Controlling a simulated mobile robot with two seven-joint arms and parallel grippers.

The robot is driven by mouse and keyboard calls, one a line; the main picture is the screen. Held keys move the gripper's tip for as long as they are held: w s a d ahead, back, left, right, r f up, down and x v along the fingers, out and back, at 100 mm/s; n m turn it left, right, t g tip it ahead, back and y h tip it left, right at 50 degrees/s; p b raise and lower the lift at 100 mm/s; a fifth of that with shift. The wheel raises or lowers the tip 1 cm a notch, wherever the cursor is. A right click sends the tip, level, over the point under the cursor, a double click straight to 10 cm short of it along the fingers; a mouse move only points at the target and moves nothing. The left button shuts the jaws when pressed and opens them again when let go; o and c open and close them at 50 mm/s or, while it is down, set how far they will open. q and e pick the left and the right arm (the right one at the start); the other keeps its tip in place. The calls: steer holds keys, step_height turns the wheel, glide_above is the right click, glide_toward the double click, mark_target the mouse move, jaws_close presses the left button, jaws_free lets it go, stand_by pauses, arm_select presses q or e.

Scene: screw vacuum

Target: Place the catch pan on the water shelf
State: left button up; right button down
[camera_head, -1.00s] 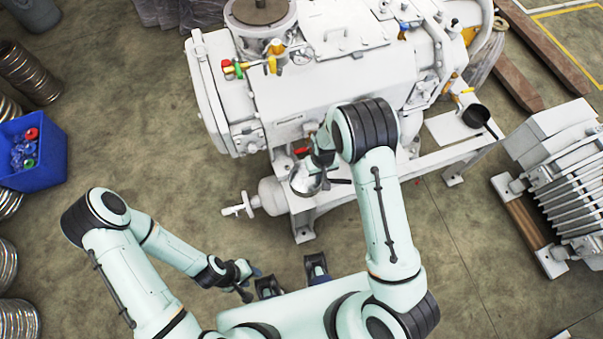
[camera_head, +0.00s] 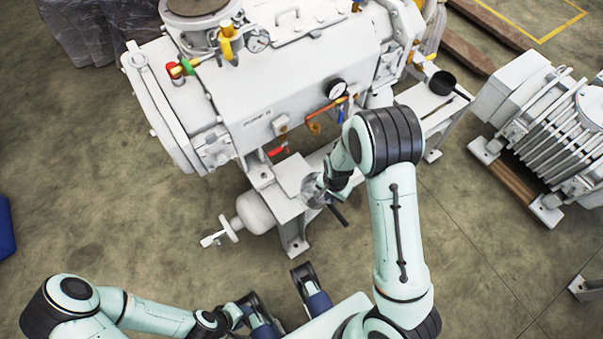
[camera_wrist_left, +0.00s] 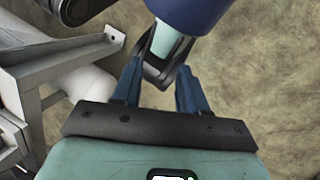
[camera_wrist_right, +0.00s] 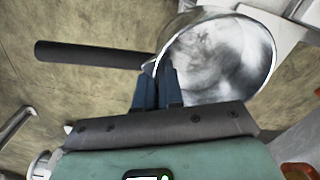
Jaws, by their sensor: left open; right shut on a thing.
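The catch pan, a shiny metal pan (camera_head: 313,188) with a black handle, is in my right gripper (camera_wrist_right: 160,78). In the right wrist view the gripper is shut on the near rim of the pan (camera_wrist_right: 225,55), and its handle sticks out to the left. In the head view the pan overlaps the right edge of a low white shelf plate (camera_head: 291,173), which looks like the water shelf. Whether the pan touches it I cannot tell. My left gripper (camera_wrist_left: 157,82) is open and empty, low near my base, away from the shelf.
A large white vacuum pump (camera_head: 270,85) stands behind the shelf, with a red-handled valve (camera_head: 277,151) just above it. A white cylinder (camera_head: 254,212) sits below the frame.

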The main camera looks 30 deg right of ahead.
steer(key=w+a+b, duration=0.1)
steer(key=w+b, duration=0.1)
steer(key=w, duration=1.3)
steer(key=f, duration=0.2)
steer(key=f+b, duration=0.1)
steer(key=f, duration=0.4)
steer(key=shift+s+a+f, duration=0.1)
steer(key=shift+s, duration=0.2)
steer(key=shift+w, duration=0.1)
arm_select(q)
steer(key=w+a+f+t, duration=0.1)
steer(key=w+a+f, duration=0.1)
steer(key=w+f, duration=0.2)
steer(key=shift+w+t+y, duration=0.3)
steer(key=shift+f+b, duration=0.15)
steer(key=shift+b, duration=0.15)
arm_select(e)
steer(key=shift+f, duration=0.15)
steer(key=c, duration=1.3)
jaws_free()
arm_select(q)
steer(key=shift+w+a, duration=0.1)
steer(key=shift+w, duration=0.05)
arm_select(e)
steer(key=shift+o, duration=0.2)
